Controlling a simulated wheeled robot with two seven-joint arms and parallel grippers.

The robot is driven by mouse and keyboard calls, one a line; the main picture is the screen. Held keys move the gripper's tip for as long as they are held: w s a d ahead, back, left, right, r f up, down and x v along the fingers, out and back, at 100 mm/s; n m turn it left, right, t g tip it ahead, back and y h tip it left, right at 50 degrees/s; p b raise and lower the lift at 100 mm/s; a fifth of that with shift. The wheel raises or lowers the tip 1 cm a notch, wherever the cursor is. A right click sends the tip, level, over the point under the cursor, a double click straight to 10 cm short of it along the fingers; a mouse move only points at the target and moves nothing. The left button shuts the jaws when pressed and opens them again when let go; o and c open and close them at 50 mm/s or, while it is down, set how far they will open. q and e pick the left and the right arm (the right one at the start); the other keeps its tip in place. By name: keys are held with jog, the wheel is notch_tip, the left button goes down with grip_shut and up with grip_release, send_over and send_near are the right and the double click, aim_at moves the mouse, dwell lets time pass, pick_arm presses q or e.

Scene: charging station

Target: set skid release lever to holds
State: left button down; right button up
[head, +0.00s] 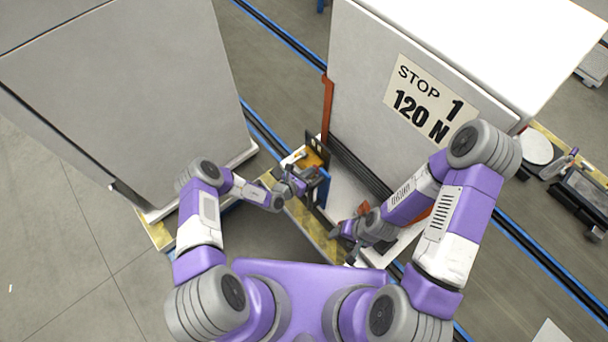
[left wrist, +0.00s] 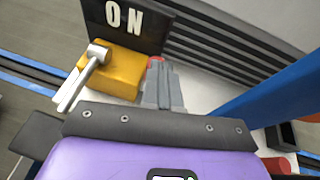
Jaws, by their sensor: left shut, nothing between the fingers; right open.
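In the left wrist view a yellow block (left wrist: 122,72) carries a grey lever (left wrist: 84,78), whose arm slants down to the left. I cannot tell for sure that this is the skid release lever. A dark plate (left wrist: 150,28) behind it shows the letters "ON"; the rest of its text is not readable. My left gripper (left wrist: 163,85) is shut and empty, to the right of the block and apart from the lever. In the head view the left gripper (head: 299,184) is by the orange-yellow block (head: 313,157). My right gripper (head: 340,246) is open and empty, lower right.
A blue post (left wrist: 270,92) stands close on the right of the left gripper. A small red part (left wrist: 157,61) shows just beyond the fingertips. A large cabinet with a sign "STOP 1 120 N" (head: 425,98) stands right; a grey cabinet (head: 130,90) stands left.

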pick_arm(q)
jog(key=d+r+p+v, duration=0.1)
jog(key=p+v, duration=0.1)
jog(key=v, duration=1.1)
jog(key=shift+r, duration=0.35)
jog(key=shift+w, duration=0.1)
